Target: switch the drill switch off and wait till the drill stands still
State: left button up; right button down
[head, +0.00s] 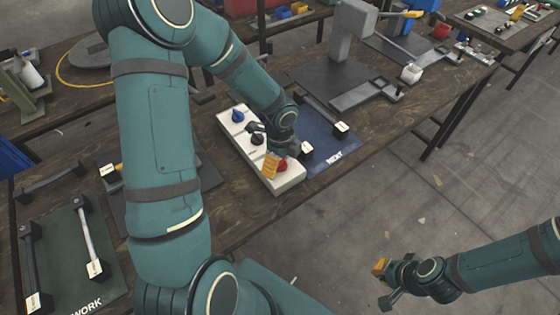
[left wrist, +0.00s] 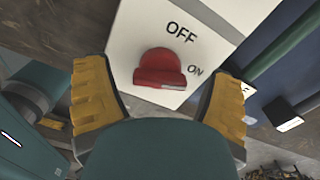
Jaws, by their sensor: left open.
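A white switch box (head: 232,133) lies on the wooden bench with a blue knob (head: 238,116), a dark knob (head: 257,139) and a red knob (head: 282,165). In the left wrist view the red knob (left wrist: 161,69) sits on the white panel, with OFF printed above it and ON to its right. I cannot tell exactly which mark it points to. My left gripper (head: 276,164) is at the red knob. Its yellow fingers are open on either side of it, with gaps visible. My right gripper (head: 386,284) is over the floor; its opening is unclear. I cannot tell whether a drill is turning.
A blue NEXT mat (head: 340,150) with dark-handled parts lies right of the box. A grey press (head: 351,35) stands behind it. A green WORK mat (head: 62,255) with bars is at the lower left. Open floor lies to the right of the bench.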

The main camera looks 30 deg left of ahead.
pick_arm(q)
jog(key=c, duration=1.2)
jog(key=shift+n, duration=0.5)
jog(key=shift+n+b, duration=0.7)
jog(key=shift+n, duration=0.4)
jog(key=n+b, duration=0.1)
jog(key=n, duration=0.2)
jog(key=n+b, duration=0.1)
jog(key=n, duration=0.3)
jog(key=shift+b, duration=0.4)
jog(key=shift+n+b, duration=0.55)
jog(key=shift+n, duration=1.35)
